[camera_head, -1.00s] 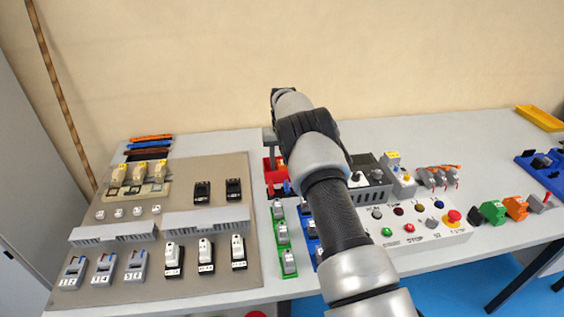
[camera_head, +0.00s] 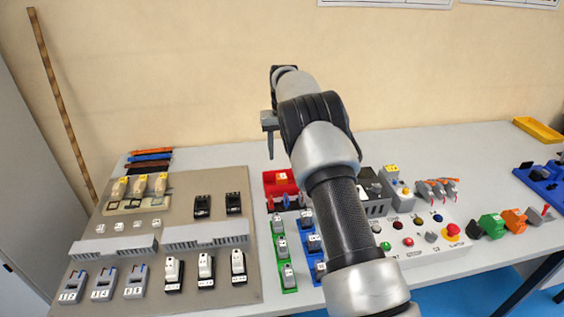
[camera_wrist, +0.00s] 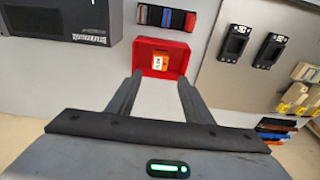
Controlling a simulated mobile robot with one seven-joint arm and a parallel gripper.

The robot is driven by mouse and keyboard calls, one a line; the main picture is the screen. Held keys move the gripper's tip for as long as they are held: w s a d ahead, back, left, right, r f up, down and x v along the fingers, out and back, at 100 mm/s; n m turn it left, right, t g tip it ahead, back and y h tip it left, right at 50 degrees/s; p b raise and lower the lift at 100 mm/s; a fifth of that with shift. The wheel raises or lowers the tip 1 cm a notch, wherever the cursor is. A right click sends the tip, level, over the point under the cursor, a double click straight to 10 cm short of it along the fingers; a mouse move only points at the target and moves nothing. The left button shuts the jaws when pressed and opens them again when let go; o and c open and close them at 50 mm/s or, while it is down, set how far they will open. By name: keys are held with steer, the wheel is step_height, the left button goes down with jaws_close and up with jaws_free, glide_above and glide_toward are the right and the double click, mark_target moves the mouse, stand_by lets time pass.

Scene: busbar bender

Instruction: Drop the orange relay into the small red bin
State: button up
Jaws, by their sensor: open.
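The small red bin (camera_head: 272,191) stands on the table just right of the beige board. It also shows in the wrist view (camera_wrist: 178,48), ahead of my fingertips. A small orange piece with a white label, which looks like the orange relay (camera_wrist: 160,62), lies inside it. In the head view only a pale label of the relay (camera_head: 282,177) shows in the bin. My gripper (camera_wrist: 160,77) is open, with nothing between its fingers. In the head view my gripper (camera_head: 269,150) hangs above and slightly left of the bin, clear of it.
A beige board (camera_head: 190,275) with relays, breakers and ducts fills the left. Green (camera_head: 281,255) and blue (camera_head: 311,238) racks stand in front of the bin. A button panel (camera_head: 440,250) is at the right, partly behind my arm.

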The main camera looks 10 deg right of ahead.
steer(key=s+d+r+t, duration=0.1)
steer(key=s+r+t, duration=0.1)
steer(key=s+r, duration=1.9)
steer(key=s+a+f+t, duration=0.1)
steer(key=s+f+t, duration=0.1)
steer(key=s, duration=2.3)
step_height(320, 180, up, 8)
steer(key=p, duration=0.8)
steer(key=shift+w+r, duration=0.15)
